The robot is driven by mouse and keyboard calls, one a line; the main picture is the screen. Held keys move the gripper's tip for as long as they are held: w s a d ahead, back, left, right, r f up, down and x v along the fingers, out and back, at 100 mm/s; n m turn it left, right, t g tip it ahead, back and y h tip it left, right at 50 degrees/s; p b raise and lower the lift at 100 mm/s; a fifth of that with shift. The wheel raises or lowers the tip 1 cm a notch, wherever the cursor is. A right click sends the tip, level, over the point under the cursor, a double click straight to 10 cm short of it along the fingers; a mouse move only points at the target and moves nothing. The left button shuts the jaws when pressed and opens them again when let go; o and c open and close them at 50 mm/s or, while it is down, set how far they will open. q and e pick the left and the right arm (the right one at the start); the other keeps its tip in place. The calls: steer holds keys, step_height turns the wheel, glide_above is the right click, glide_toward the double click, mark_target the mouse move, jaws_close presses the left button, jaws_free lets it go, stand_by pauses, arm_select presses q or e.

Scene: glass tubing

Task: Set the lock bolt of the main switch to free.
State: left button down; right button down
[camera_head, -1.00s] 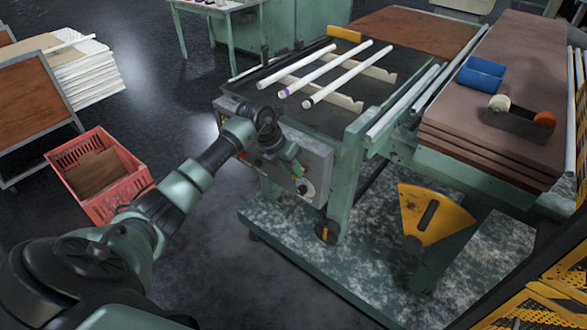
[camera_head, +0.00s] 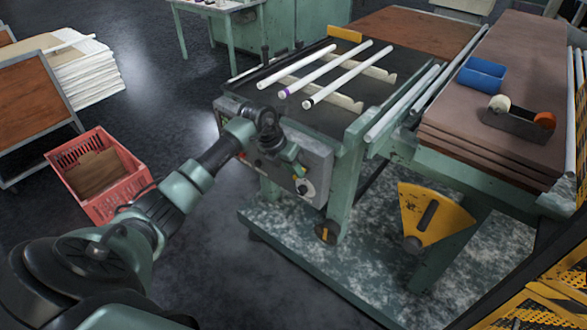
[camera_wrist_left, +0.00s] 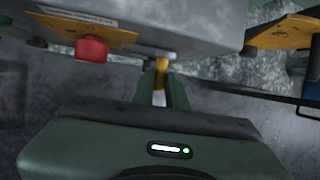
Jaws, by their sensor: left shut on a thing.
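The grey control box (camera_head: 318,163) is on the front of the green machine, with a round dark-and-white knob (camera_head: 305,187) near its lower right corner. My left gripper (camera_head: 297,167) is at the face of this box, just above the knob. In the left wrist view my left gripper (camera_wrist_left: 161,88) is shut on a small yellow piece (camera_wrist_left: 161,66) under the edge of the grey box (camera_wrist_left: 180,25). This piece looks like the lock bolt; its far end is hidden at the box. I cannot read the bolt's position. My right gripper is not in view.
A red button (camera_wrist_left: 92,49) on a yellow plate sits left of the fingers; another yellow plate (camera_wrist_left: 283,33) is at right. White tubes (camera_head: 338,74) lie on the machine top. A red crate (camera_head: 98,175) stands on the floor at left. A yellow guard (camera_head: 428,213) is lower right.

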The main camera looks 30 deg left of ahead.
arm_select(q)
steer(key=d, duration=0.3)
steer(key=shift+s+d, duration=0.15)
steer(key=shift+d, duration=0.15)
steer(key=c, duration=1.4)
jaws_free()
steer(key=v, duration=0.8)
steer(key=shift+b, duration=0.3)
steer(key=shift+f, duration=0.15)
